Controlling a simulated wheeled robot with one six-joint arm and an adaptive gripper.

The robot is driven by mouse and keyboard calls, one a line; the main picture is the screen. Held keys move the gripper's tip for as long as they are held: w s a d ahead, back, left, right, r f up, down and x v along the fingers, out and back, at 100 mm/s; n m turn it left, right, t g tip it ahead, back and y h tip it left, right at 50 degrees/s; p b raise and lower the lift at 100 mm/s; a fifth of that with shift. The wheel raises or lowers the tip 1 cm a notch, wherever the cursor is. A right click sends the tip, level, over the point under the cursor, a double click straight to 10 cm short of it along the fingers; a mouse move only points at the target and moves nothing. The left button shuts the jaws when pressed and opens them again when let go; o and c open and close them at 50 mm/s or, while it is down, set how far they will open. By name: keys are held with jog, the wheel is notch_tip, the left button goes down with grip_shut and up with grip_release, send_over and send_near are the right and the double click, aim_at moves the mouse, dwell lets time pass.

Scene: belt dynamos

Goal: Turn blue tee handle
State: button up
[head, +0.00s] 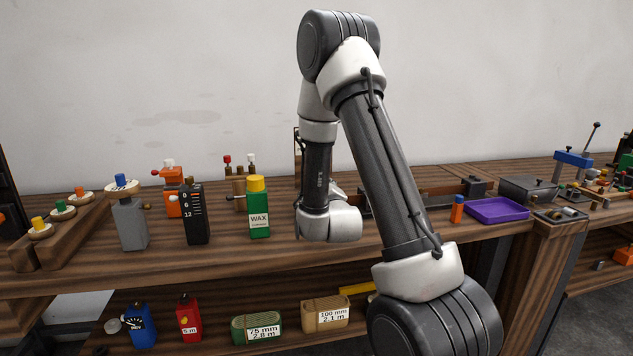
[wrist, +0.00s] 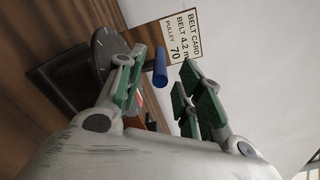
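A blue cylindrical handle (wrist: 160,67) shows in the wrist view, just beyond and between my fingertips; I cannot tell whether anything touches it. It is beside a dark grey rounded part (wrist: 108,50) on a dark base, and how they join is unclear. My gripper (wrist: 162,82) is open, with green pads apart and nothing clearly held. In the head view my arm reaches down to the bench and my wrist hides the gripper and this handle.
A belt card (wrist: 180,35) stands behind the handle. On the bench (head: 410,245) are a green wax bottle (head: 259,215), a black box (head: 196,220) and a grey box (head: 131,225) on the left. An orange cylinder (head: 457,212) and purple tray (head: 497,210) are right of my arm.

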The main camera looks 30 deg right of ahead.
jog(key=x, duration=0.5)
jog(key=shift+w+d, duration=0.1)
jog(key=shift+w, duration=0.2)
grip_shut()
